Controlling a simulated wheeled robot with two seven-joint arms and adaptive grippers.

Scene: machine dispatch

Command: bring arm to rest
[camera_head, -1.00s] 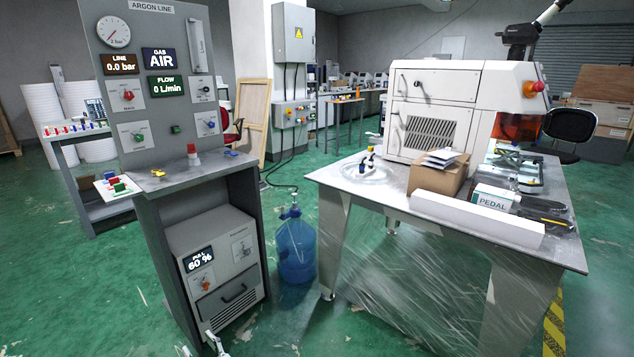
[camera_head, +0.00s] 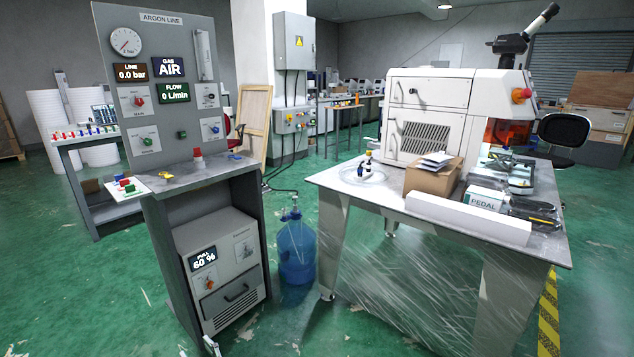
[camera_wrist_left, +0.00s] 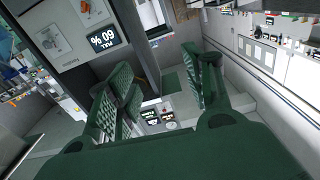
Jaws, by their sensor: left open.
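My left gripper (camera_wrist_left: 160,75) shows in the left wrist view with its green, textured fingers apart. Nothing is seen between them. In that view a cabinet face with a tilted "FULL 60 %" display (camera_wrist_left: 102,38) is beyond the fingers. In the head view only a small pale piece shows at the bottom edge, in front of the grey cabinet, and I cannot tell which part it is. My right gripper is in neither view.
The argon line panel (camera_head: 160,100) stands at left above a grey cabinet (camera_head: 220,265). A blue bottle (camera_head: 297,255) stands on the floor beside it. The work table (camera_head: 335,182) at right holds a white machine (camera_head: 430,92), a cardboard box (camera_head: 432,180) and a pedal box (camera_head: 484,202). Green floor is open at left.

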